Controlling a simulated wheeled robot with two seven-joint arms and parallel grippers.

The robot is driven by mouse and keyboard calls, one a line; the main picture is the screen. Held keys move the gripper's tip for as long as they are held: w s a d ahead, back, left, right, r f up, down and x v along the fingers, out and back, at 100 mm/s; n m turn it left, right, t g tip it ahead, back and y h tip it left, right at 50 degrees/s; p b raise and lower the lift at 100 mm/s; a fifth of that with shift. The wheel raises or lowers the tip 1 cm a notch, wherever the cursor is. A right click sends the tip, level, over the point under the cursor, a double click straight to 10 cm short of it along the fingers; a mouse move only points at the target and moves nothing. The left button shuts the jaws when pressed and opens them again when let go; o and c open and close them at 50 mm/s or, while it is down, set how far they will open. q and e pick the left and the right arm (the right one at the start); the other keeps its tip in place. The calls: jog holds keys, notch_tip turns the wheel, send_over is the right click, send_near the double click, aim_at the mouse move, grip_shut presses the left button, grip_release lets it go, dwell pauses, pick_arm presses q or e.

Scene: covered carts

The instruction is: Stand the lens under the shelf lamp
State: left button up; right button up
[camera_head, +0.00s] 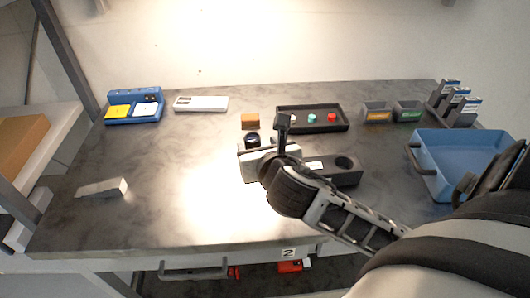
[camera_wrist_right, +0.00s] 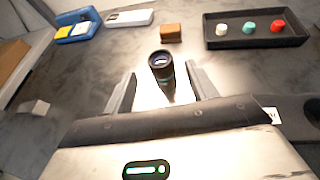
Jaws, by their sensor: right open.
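The lens (camera_head: 252,139), a short dark cylinder with a glassy top, stands upright on the grey table. In the right wrist view the lens (camera_wrist_right: 161,66) shows between and just ahead of the fingertips. My right gripper (camera_head: 250,147) is open beside the lens, and its two fingers (camera_wrist_right: 160,82) are spread apart. I cannot tell whether they touch it. The shelf lamp itself is not visible. A bright pool of light (camera_head: 215,200) lies on the table in front of my right gripper. My left gripper is not in view.
A brown block (camera_head: 250,120) stands behind the lens. A black tray (camera_head: 343,125) with coloured pieces is behind right; a dark holder (camera_head: 343,178) with a round hole is right. A blue bin (camera_head: 428,175) stands far right, a pale wedge (camera_head: 103,188) left. The front-middle is clear.

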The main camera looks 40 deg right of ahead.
jog(key=v, duration=0.5)
jog(key=shift+s+a+r, duration=0.1)
jog(key=shift+s, duration=0.15)
